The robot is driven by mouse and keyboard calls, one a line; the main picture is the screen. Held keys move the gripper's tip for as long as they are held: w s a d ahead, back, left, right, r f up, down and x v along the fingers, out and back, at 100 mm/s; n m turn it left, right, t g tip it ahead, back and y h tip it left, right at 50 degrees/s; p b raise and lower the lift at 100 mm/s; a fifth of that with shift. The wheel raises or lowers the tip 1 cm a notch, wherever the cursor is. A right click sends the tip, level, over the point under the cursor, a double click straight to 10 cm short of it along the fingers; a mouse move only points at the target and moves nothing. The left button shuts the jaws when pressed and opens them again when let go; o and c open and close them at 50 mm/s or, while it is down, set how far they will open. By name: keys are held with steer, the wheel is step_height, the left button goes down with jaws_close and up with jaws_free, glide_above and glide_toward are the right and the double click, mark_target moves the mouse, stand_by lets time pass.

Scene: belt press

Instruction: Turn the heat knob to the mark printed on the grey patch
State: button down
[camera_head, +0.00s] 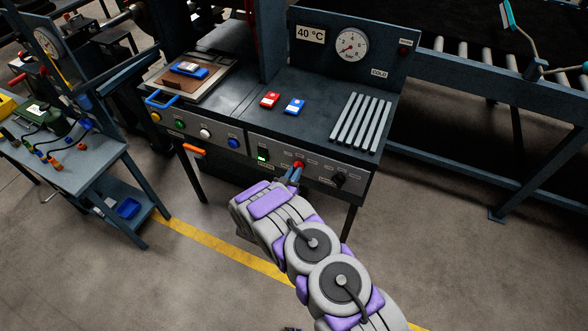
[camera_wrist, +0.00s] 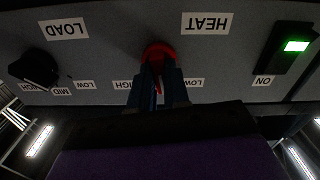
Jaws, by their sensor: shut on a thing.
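The red heat knob (camera_wrist: 160,50) sits on the grey front panel below the HEAT label (camera_wrist: 207,23), which reads upside down in the wrist view. It also shows in the head view (camera_head: 299,165). My gripper (camera_wrist: 158,88) is shut on the knob, one finger on each side. A thin red part shows between the fingers. A LOW label (camera_wrist: 192,83) is beside the right finger. A label ending in GH, partly covered, is beside the left finger. Any label between them is hidden. I cannot pick out a grey patch or read its mark.
The black load knob (camera_head: 338,180) is right of the heat knob. A lit green switch (camera_head: 263,155) is to its left. Red (camera_head: 270,100) and blue (camera_head: 294,106) pieces and several grey bars lie on the press top. A blue piece (camera_head: 188,70) lies on the platen.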

steer(key=shift+s+f+m+p, duration=0.1)
steer(key=shift+m+p, duration=0.4)
steer(key=shift+m, duration=0.2)
steer(key=c, duration=1.1)
jaws_free()
steer(key=shift+a, duration=0.15)
steer(key=p+v, duration=0.2)
steer(key=v, duration=1.5)
